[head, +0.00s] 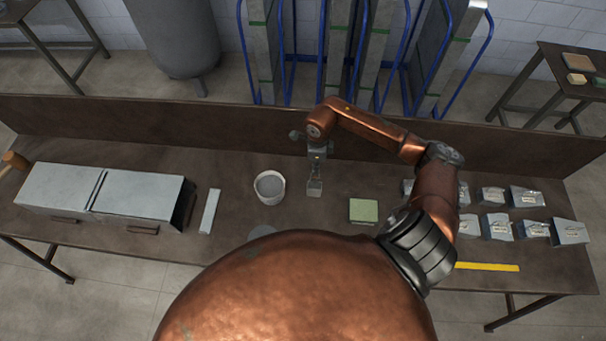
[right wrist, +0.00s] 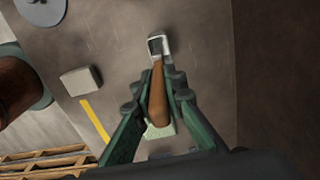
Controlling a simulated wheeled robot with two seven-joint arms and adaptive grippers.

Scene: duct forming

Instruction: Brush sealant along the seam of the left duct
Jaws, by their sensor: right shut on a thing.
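The left duct (head: 100,192) is a long grey metal box lying on the left of the bench. A dark seam (head: 97,190) runs across it near its middle. A pale pail (head: 270,187) stands to the right of the duct; its contents are hard to make out. My right gripper (head: 315,178) is just right of the pail, above the bench, pointing down. In the right wrist view it is shut on a brush (right wrist: 158,95) by its brown wooden handle, with the metal ferrule beyond the fingers. My left gripper is not in view.
A narrow grey strip (head: 210,211) lies between duct and pail. A green pad (head: 363,210), several small metal pieces (head: 496,226) and a yellow strip (head: 487,267) are on the right. A low brown wall (head: 230,122) edges the back; a mallet (head: 14,160) lies far left.

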